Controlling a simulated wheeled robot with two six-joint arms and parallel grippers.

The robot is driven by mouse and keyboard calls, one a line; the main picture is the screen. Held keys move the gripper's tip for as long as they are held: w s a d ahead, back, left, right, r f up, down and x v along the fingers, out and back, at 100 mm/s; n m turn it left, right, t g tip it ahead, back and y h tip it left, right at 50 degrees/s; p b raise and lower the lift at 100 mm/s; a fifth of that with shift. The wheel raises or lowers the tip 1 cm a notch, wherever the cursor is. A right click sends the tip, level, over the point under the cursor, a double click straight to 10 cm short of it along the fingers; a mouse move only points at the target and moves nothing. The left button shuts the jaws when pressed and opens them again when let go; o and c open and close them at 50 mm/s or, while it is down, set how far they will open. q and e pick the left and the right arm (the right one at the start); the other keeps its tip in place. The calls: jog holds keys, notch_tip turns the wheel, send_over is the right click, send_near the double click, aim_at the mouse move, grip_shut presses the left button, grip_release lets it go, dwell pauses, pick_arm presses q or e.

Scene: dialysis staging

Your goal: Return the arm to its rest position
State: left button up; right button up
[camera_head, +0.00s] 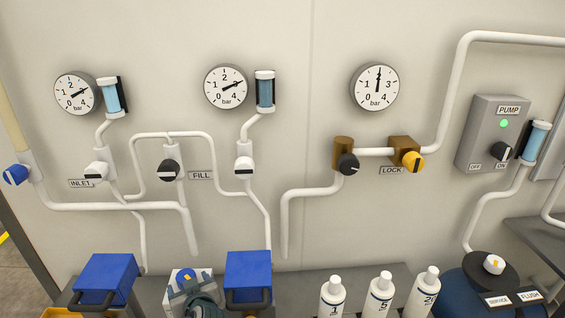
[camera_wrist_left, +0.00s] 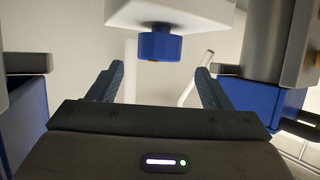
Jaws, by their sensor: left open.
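My left gripper (camera_head: 193,290) is low at the bottom of the head view, between two blue boxes with dark handles. It covers part of a white block (camera_head: 172,294) with a blue knob (camera_head: 186,274). In the left wrist view my left gripper (camera_wrist_left: 158,82) is open, its two dark fingers spread apart with nothing between them. The blue knob (camera_wrist_left: 160,46) under the white block (camera_wrist_left: 170,14) shows just beyond the fingertips, apart from them. My right arm and gripper are not in view.
The left blue box (camera_head: 105,275) and right blue box (camera_head: 248,272) flank the gripper closely. White bottles (camera_head: 379,295) stand right on the grey bench (camera_head: 300,284). A blue drum (camera_head: 452,294) stands farther right. Pipes, valves and gauges (camera_head: 375,87) cover the wall above.

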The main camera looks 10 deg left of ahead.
pick_arm(q)
jog(key=s+d+f+m+g+h, duration=0.2)
jog(key=s+m+h, duration=0.1)
jog(key=s, duration=0.6)
jog(key=s+d+f+m+g+h, duration=0.2)
jog(key=s+f+m, duration=0.1)
jog(key=s, duration=0.6)
jog(key=s+d+f+m+g+h, duration=0.1)
jog(key=s+f+m+g+h, duration=0.15)
jog(key=s, duration=0.65)
notch_tip(320, 180, down, 30)
jog(key=a+g, duration=0.1)
jog(key=a, duration=0.1)
jog(key=s+a+f+g, duration=0.1)
jog(key=s+f, duration=1.8)
jog(key=shift+a, duration=0.25)
jog(key=shift+g+h, duration=0.25)
